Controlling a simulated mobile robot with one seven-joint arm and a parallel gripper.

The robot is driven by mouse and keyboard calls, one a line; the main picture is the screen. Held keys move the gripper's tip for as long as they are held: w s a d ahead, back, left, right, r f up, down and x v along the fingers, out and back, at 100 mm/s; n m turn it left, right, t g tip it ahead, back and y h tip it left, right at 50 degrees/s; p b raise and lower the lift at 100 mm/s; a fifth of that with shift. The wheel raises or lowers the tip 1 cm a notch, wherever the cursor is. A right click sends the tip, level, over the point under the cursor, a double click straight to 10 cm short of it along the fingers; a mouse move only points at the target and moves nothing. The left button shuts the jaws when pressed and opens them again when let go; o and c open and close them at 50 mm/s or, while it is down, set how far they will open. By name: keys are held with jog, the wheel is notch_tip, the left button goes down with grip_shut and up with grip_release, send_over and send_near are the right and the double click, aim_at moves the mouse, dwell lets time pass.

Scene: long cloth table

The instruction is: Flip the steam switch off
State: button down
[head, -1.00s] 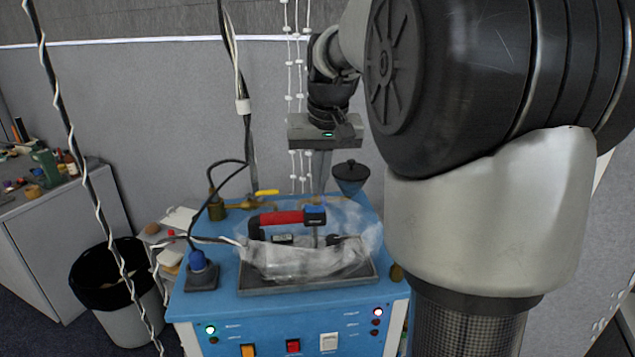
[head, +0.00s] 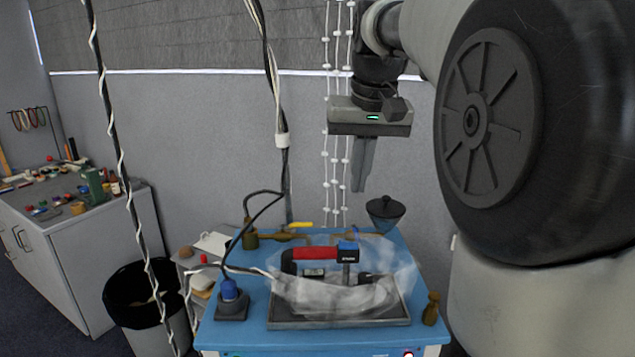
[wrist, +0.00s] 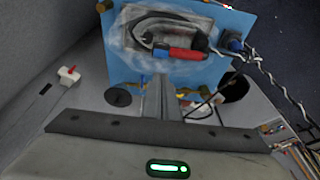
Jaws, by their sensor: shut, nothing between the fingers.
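A blue machine top (head: 255,300) stands low in the head view. Only the upper strip of its front panel shows, with a red-lit lamp (head: 408,354); no panel switch is in this view. A small white box with a red lever (wrist: 69,74) shows at the left of the wrist view; I cannot tell whether it is the steam switch. My gripper (head: 360,188) is shut and empty, pointing down above the back of the blue top, left of a dark funnel (head: 385,208). The shut fingers also show in the wrist view (wrist: 160,90).
An iron-like tool with a red handle (head: 318,253), wrapped in clear plastic, lies on a tray (head: 340,322). Cables (head: 283,150) hang at the left. A black-lined bin (head: 140,290) and cluttered cabinet (head: 85,235) stand left. My arm blocks the right side.

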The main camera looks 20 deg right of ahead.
jog(key=b, duration=0.3)
jog(key=w+b, duration=0.1)
jog(key=b, duration=0.2)
jog(key=shift+a+r+b, duration=0.15)
jog(key=shift+a+b, duration=0.1)
jog(key=shift+b, duration=0.15)
jog(key=b, duration=0.3)
send_over(345, 245)
notch_tip(345, 245, down, 12)
jog(key=shift+d+f, duration=0.1)
jog(key=shift+f, duration=0.05)
jog(key=shift+f+b, duration=0.35)
jog(key=shift+f, duration=0.3)
